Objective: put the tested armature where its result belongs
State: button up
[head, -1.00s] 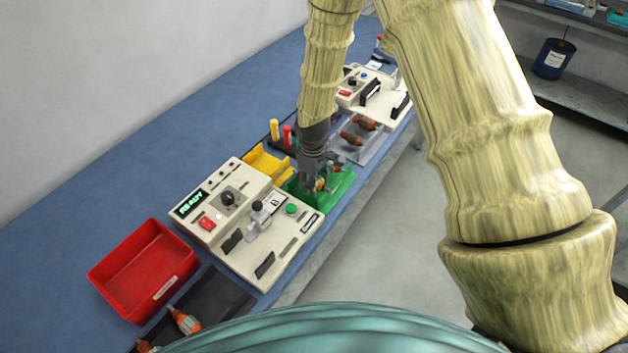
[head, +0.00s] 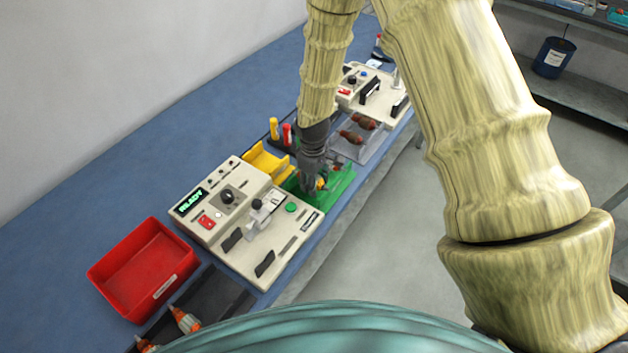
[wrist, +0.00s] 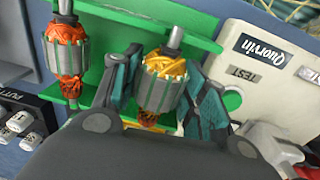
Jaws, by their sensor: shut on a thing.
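In the wrist view, my gripper (wrist: 163,76) is shut on an armature (wrist: 160,92) with a grey core, yellow windings and an orange lower end. Its steel shaft points up in the picture, over the rail of a green rack (wrist: 135,13). I cannot tell whether it still rests in the rack. A second armature (wrist: 66,55), with orange-red windings, sits in the rack to the left. In the head view, my gripper (head: 314,188) is down at the green rack (head: 340,184), beside the tester (head: 283,238), whose green display (head: 191,201) seems to read READY.
A red bin (head: 122,262) stands left of the tester, with a dark tray (head: 225,287) holding orange armatures in front. A yellow bin (head: 262,160) is behind the rack. A clear tray (head: 350,151) with copper-brown armatures and another machine (head: 372,88) stand beyond. The blue bench behind is open.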

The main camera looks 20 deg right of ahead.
jog(key=shift+f, duration=0.25)
dwell(0.4)
jog(key=o, duration=1.5)
notch_tip(320, 180, up, 12)
jog(key=shift+s+a, duration=0.15)
dwell(0.3)
